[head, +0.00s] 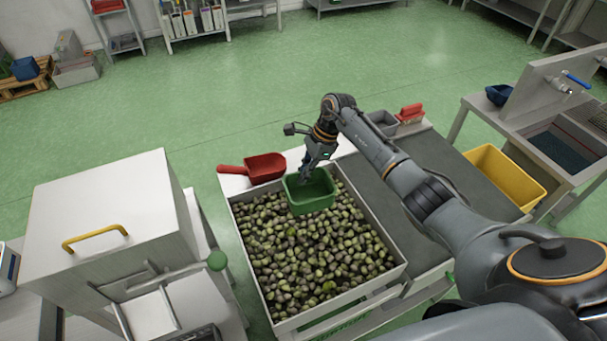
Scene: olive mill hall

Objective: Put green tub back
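The green tub (310,201) is an open, empty-looking rectangular tub at the back of the large crate of olives (399,272). I cannot tell if it rests on the olives or hangs just above them. My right gripper (305,178) points down at the tub's back rim, with its fingertips overlapping the rim and the tub's inside. The fingers are small and dark, so I cannot tell whether they are closed on the rim. My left gripper is out of view.
A red scoop (264,168) lies behind the crate. A grey conveyor-like surface (484,186) runs to the right, with a yellow bin (505,177) beyond it. A white cabinet with a yellow handle (95,237) stands left. Green floor behind is open.

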